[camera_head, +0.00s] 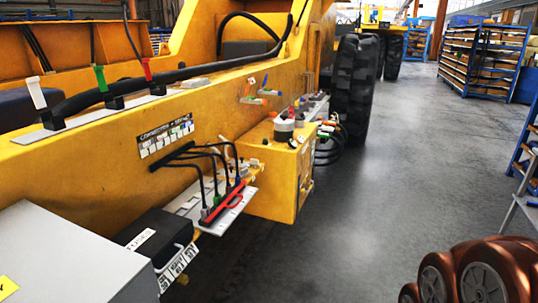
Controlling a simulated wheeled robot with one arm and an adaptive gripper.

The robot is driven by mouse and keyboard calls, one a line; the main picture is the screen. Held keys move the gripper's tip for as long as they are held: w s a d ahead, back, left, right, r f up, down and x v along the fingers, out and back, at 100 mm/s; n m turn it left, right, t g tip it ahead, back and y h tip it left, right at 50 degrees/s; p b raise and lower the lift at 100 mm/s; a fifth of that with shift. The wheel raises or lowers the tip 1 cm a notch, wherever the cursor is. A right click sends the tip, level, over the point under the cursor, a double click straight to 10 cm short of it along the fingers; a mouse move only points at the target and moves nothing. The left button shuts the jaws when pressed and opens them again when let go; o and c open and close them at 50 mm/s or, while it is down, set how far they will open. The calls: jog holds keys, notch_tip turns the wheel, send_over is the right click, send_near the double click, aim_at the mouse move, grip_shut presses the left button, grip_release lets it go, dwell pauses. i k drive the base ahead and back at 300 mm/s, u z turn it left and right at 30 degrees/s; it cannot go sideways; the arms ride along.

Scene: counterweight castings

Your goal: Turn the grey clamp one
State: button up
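A pale grey-white clamp lever (37,92) stands tilted at the far left on a flat metal plate on the yellow machine. A green lever (100,78) and a red lever (147,68) stand further along the same plate. A thick black hose (185,74) runs along the black clamp blocks beneath these levers. The pale lever is the closest in colour to a grey clamp. Smaller levers with coloured ends (262,92) sit on the machine's side, too small to tell in detail.
A light grey box (65,255) fills the lower left, beside a black case (158,238). A yellow box with fittings (280,180) juts from the machine. The grey floor (385,190) between is clear.

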aim_at(244, 173)
jog(key=u, duration=0.3)
jog(key=i, duration=1.25)
jog(key=u, duration=1.05)
jog(key=i, duration=0.6)
jog(key=u, duration=0.45)
